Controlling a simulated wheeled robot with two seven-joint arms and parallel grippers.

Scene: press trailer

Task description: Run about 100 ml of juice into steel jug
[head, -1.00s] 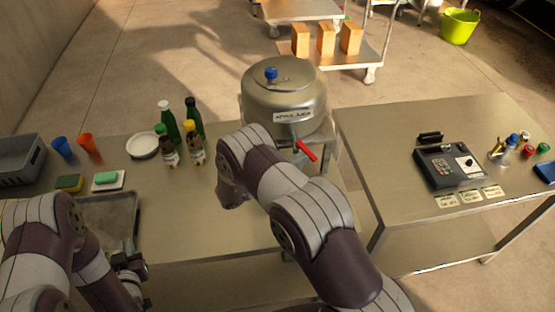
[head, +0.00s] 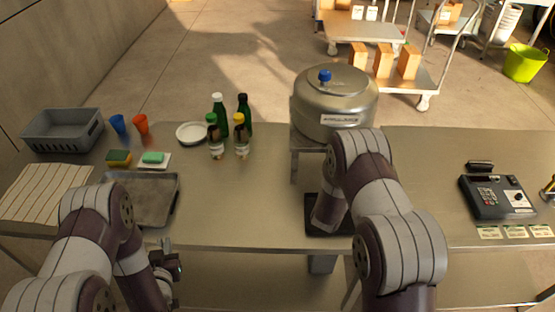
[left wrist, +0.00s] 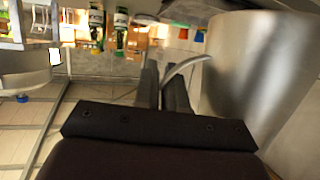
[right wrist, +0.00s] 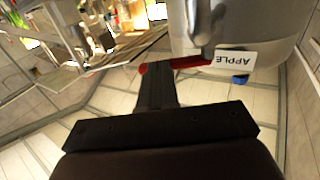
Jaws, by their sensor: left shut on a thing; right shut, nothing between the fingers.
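The steel jug (left wrist: 240,70) fills the right of the left wrist view; its handle (left wrist: 187,65) runs between my left fingers (left wrist: 162,75), which are shut on it. In the head view my left gripper (head: 170,266) is low at the table's front edge, and I cannot make out the jug there. The steel juice vat (head: 334,105), with a blue lid knob and a label, stands on a stand. My right gripper (right wrist: 156,72) is shut and empty, close to the red tap lever (right wrist: 190,62); contact is unclear. My right arm hides the tap in the head view.
A dark flat pad (head: 318,212) lies before the vat. Several bottles (head: 228,128), a white plate (head: 192,133), a metal tray (head: 150,198), sponges, cups and a grey crate (head: 62,131) are at left. A card terminal (head: 497,197) is at right. The middle-left tabletop is clear.

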